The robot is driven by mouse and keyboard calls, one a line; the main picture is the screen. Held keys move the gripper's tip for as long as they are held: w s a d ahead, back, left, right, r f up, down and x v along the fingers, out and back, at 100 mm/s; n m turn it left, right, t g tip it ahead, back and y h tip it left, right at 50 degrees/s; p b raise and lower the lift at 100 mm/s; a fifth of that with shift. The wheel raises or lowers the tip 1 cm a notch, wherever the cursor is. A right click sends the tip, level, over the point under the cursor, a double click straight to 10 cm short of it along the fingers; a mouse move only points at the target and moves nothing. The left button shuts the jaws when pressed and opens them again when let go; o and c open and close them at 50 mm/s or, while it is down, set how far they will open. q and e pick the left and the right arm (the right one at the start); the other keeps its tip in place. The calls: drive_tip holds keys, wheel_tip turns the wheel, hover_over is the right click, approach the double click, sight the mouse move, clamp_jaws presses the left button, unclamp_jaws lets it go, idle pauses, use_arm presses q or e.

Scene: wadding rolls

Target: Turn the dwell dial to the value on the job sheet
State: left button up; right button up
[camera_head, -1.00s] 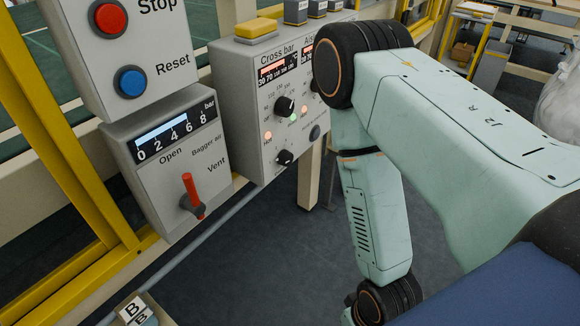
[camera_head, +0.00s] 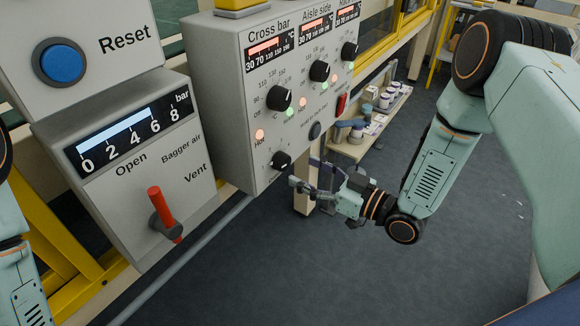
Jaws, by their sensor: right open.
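The control box (camera_head: 228,105) carries three upper black knobs under the Cross bar, Aisle side and a third, partly cut-off heading. A smaller black dial (camera_head: 281,161) sits low on the box's face. It looks like the dwell dial, but I cannot read its lettering or setting. My right gripper (camera_head: 308,184) is open and empty, just below and to the right of this dial, and looks apart from it. My left arm shows only at the left edge; its gripper is out of view. I cannot make out a job sheet.
To the left are a bagger air box with a red lever (camera_head: 164,214) and a blue Reset button (camera_head: 59,63). A grey pipe (camera_head: 190,258) runs below. A shelf with white pots (camera_head: 384,101) stands behind my right arm. Dark open floor lies below.

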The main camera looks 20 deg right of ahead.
sight(287, 165)
drive_tip(key=x, duration=0.1)
drive_tip(key=b+x, duration=0.1)
drive_tip(key=x, duration=0.2)
drive_tip(key=shift+a, duration=0.65)
drive_tip(key=shift+w, duration=0.2)
drive_tip(key=shift+a+r, duration=0.15)
drive_tip(key=shift+r, duration=0.05)
drive_tip(key=shift+w+f, duration=0.1)
drive_tip(key=shift+f, duration=0.05)
drive_tip(key=c, duration=1.1)
use_arm(q)
drive_tip(key=shift+s+a+f, duration=0.1)
drive_tip(key=shift+s+f, duration=0.15)
drive_tip(key=shift+f, duration=0.25)
drive_tip(key=shift+s+a+f, duration=0.1)
drive_tip(key=shift+s+f, duration=0.1)
drive_tip(key=shift+f, duration=0.25)
use_arm(e)
drive_tip(key=shift+c, duration=0.2)
